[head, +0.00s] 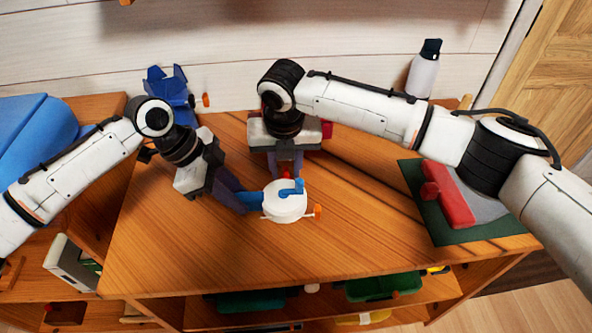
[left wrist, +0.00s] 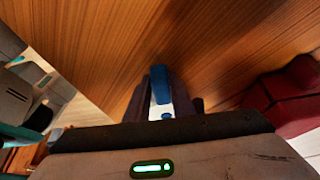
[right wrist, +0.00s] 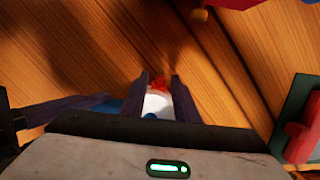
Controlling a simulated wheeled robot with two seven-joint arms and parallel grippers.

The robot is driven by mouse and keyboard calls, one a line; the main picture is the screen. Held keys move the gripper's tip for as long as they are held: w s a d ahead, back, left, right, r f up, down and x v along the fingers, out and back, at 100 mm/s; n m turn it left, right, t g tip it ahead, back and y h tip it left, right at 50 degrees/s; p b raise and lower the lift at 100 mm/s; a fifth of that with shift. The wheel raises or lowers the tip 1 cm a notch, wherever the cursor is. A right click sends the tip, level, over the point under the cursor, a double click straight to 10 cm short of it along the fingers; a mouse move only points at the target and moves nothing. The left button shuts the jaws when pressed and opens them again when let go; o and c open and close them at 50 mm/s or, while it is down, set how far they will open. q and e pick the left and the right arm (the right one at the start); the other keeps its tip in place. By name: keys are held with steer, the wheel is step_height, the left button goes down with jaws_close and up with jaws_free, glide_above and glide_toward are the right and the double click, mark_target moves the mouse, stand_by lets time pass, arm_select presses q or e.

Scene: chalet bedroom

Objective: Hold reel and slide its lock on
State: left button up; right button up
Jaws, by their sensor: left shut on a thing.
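The reel (head: 281,208) is a white disc with a blue crank on top and a blue grip at its left side. My left gripper (head: 252,201) is shut on that blue grip and holds the reel over the table; the grip also shows between the fingers in the left wrist view (left wrist: 160,84). A small orange piece (head: 318,211) sits at the reel's right side. My right gripper (head: 287,174) points down at the reel's far side, fingers apart. A small red piece (right wrist: 159,84) and part of the white reel lie between them in the right wrist view; contact is unclear.
A blue object (head: 168,84) stands at the back left. A green mat (head: 450,237) with a red and grey item (head: 450,197) lies on the right, below my right arm. A bottle (head: 423,72) stands at the back right. The table front (head: 200,265) is clear.

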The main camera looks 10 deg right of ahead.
jaws_close()
steer(key=shift+d, duration=1.1)
steer(key=shift+o, duration=0.2)
jaws_free()
steer(key=shift+a, duration=0.1)
steer(key=shift+r, duration=0.1)
steer(key=r, duration=0.3)
steer(key=s+r, duration=0.1)
steer(key=r, duration=0.1)
steer(key=shift+s+r, duration=0.15)
steer(key=shift+r, duration=0.25)
